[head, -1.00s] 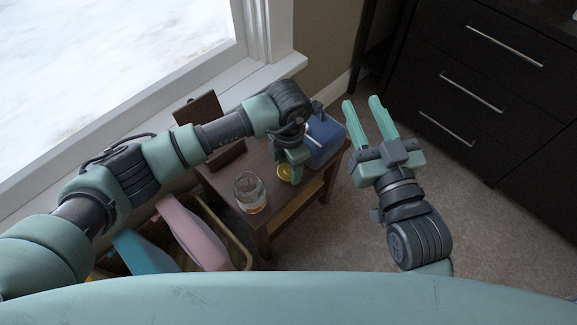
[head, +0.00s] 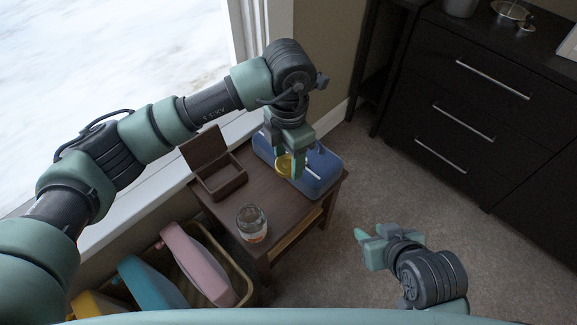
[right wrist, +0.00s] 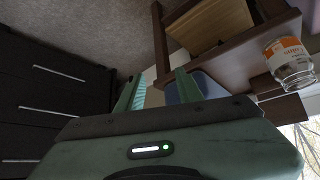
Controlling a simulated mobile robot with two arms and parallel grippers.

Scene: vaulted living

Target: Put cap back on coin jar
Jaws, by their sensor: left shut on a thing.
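The coin jar (head: 252,224) is clear glass and stands uncapped on the small brown side table (head: 228,210), near its front-left edge. It also shows in the right wrist view (right wrist: 291,62), with an orange and white label. The round gold cap (head: 283,165) is between the fingers of my left gripper (head: 289,165), which is shut on it, beyond the jar and in front of the blue box. My right gripper (head: 368,238) is empty, off the table's right side; its fingers stand apart in the right wrist view (right wrist: 158,90).
A blue box (head: 320,172) with a light handle sits at the table's back right. An open brown wooden box (head: 222,182) stands at the left. A basket (head: 250,280) with pink, teal and yellow items is below. A dark drawer cabinet (head: 480,110) stands right; carpet between is clear.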

